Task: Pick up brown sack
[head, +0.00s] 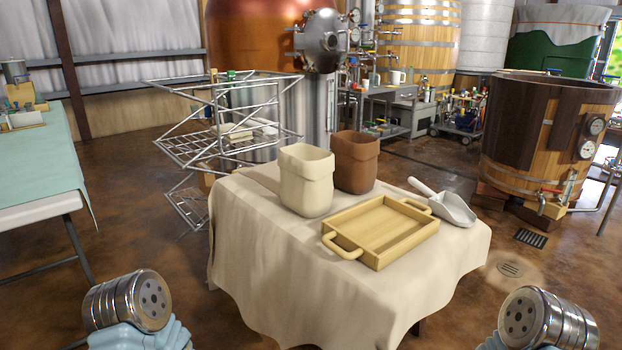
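The brown sack (356,165) stands upright and open-topped on a cloth-covered table (290,275). A cream sack (306,182) stands in front of it and to its left, hiding part of its left side. A wooden tray (380,232) with two handles lies in front of the sacks, and it looks empty. Metal parts of my two arms show at the bottom left and bottom right, both short of the table and well apart from the brown sack. No gripper fingers show in the head view.
A metal scoop (444,204) lies on the table to the right of the tray. A wire rack (225,135) stands behind and left of the table. A table with a green cloth (40,160) is at the far left. A large wooden vat (545,130) stands at the right. Brown floor lies open in front.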

